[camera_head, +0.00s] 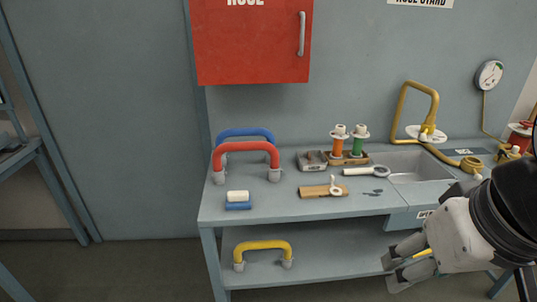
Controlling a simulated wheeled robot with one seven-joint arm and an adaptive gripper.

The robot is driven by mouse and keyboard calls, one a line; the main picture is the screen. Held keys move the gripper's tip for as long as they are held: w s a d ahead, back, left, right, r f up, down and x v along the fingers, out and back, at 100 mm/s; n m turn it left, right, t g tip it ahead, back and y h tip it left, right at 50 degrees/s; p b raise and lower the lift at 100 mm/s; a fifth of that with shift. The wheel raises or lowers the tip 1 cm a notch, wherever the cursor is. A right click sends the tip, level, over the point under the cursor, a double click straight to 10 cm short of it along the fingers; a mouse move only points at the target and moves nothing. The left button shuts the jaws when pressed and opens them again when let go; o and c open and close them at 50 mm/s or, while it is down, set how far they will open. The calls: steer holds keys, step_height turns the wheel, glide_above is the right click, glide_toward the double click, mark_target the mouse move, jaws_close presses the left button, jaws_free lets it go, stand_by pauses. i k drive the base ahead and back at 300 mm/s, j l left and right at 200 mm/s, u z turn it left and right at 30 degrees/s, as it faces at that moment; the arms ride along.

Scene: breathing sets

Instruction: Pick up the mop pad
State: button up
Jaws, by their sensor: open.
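A small blue block with a white, rounded piece on top (238,200) lies near the front left of the grey bench top; it is the item that looks most like a mop pad, but I cannot tell for certain. My gripper (393,264) is at the lower right, in front of the bench and below its top. Its fingers point left and are apart, with no object clearly between them. It is well to the right of the blue and white item and not touching it. A small yellow patch shows by the fingers.
The bench (290,208) holds red (246,150) and blue (245,133) hoops, a wooden block (323,190), a white-handled tool (367,171), spools and a sink (418,168). A yellow hoop (263,249) stands on the lower shelf. A red cabinet (250,45) hangs above.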

mark_target(236, 200)
steer(key=i+u, duration=0.4)
steer(key=i+l+u, duration=0.35)
steer(key=i+j, duration=0.1)
